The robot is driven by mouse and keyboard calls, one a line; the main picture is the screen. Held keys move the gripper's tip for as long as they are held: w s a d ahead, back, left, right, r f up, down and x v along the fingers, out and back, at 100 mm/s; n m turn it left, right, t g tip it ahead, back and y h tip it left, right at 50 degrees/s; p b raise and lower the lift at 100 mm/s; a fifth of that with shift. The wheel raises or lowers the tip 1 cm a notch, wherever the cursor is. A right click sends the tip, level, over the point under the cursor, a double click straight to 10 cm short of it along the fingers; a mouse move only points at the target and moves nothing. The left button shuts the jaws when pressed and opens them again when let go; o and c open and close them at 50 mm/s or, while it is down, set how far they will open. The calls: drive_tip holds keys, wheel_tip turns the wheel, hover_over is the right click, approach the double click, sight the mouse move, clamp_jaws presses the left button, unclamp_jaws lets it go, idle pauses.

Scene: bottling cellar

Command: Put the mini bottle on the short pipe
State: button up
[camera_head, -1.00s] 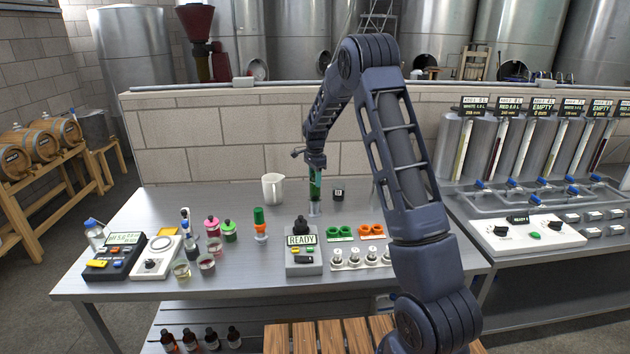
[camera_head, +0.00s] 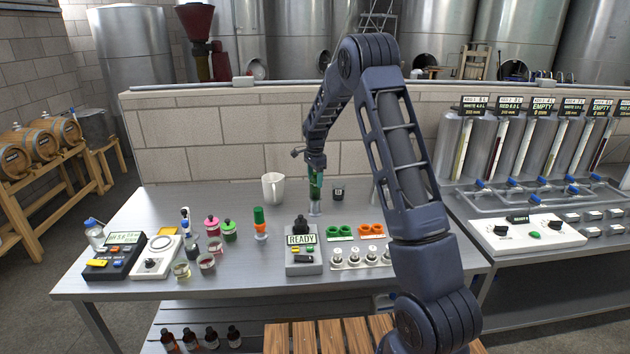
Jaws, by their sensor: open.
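A small dark green bottle (camera_head: 315,188), which I take for the mini bottle, stands upright at the back middle of the grey table. A pale, clear piece (camera_head: 314,209) shows right under it; it may be the short pipe, but it is too small to be sure. My gripper (camera_head: 316,172) points down over the bottle's upper part and hides its top. It is open around or just above the bottle; I cannot tell whether the fingers touch it.
A white jug (camera_head: 273,188) stands left of the bottle and a small dark cup (camera_head: 338,192) right of it. In front are a grey READY device (camera_head: 304,262), an orange-and-green piece (camera_head: 260,224) and green rings (camera_head: 340,233). A block wall (camera_head: 220,150) is behind.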

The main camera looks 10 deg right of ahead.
wheel_tip(320, 180, up, 11)
drive_tip(key=s+d+r+n+t, duration=0.1)
drive_tip(key=s+d+r+n, duration=0.1)
drive_tip(key=s+d+r, duration=0.4)
drive_tip(key=s+d+r+n, duration=0.15)
drive_tip(key=s+r, duration=0.25)
drive_tip(key=s, duration=0.4)
drive_tip(key=s+d+r+n+t, duration=0.1)
drive_tip(key=s+d+r+n, duration=0.3)
drive_tip(key=s, duration=0.3)
drive_tip(key=s+d+f+n+t, duration=0.1)
drive_tip(key=s+d+n, duration=0.1)
drive_tip(key=s, duration=1.1)
drive_tip(key=s+d+f+n+t, duration=0.1)
drive_tip(key=s+d+n, duration=0.2)
drive_tip(key=s, duration=1.1)
drive_tip(key=shift+d+f+n+t, duration=0.15)
drive_tip(key=shift+d+n+t, duration=0.15)
drive_tip(key=shift+n, duration=0.25)
